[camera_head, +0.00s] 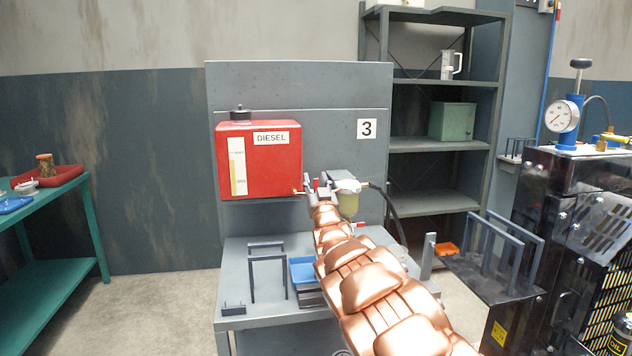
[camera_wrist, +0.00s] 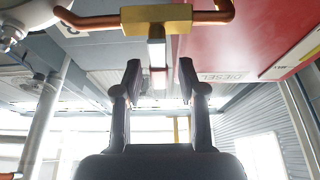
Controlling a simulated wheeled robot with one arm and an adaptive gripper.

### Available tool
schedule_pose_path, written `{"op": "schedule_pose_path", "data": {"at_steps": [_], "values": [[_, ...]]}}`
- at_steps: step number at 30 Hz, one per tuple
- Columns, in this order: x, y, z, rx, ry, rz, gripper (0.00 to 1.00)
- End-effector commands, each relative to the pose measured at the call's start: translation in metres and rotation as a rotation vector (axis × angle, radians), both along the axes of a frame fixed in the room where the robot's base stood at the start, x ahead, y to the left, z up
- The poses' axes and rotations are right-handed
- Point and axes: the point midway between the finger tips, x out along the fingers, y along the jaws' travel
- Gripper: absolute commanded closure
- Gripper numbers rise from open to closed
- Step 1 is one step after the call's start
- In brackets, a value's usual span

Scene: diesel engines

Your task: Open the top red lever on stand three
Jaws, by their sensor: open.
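Stand three (camera_head: 285,85) is a grey panel with a "3" label and a bench below. A red diesel tank (camera_head: 262,180) hangs on it; its red side also shows in the wrist view (camera_wrist: 235,40). In the wrist view a brass valve (camera_wrist: 157,20) sits on a copper pipe. A narrow lever (camera_wrist: 157,52), pale in the glare with a reddish part, extends from it between the fingers. My gripper (camera_wrist: 159,72) is open, one finger on each side of the lever; contact cannot be told. In the head view my gripper (camera_head: 322,189) is right of the tank, partly hiding the valve.
A filter with a yellowish bowl (camera_head: 348,202) and a black hose (camera_head: 388,208) are close to the right of my gripper. A blue tray (camera_head: 301,270) and a grey frame (camera_head: 268,259) stand on the bench below. A dark machine with a gauge (camera_head: 562,116) stands right.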

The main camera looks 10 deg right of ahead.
Motion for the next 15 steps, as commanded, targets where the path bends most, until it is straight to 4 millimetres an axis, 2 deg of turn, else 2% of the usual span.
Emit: {"op": "schedule_pose_path", "data": {"at_steps": [8, 15], "values": [[0.0005, -0.0001, 0.0008, 0.0, -0.001, 0.0, 0.59], [0.0005, 0.0, 0.0009, 0.0, -0.001, 0.0, 0.83]]}}
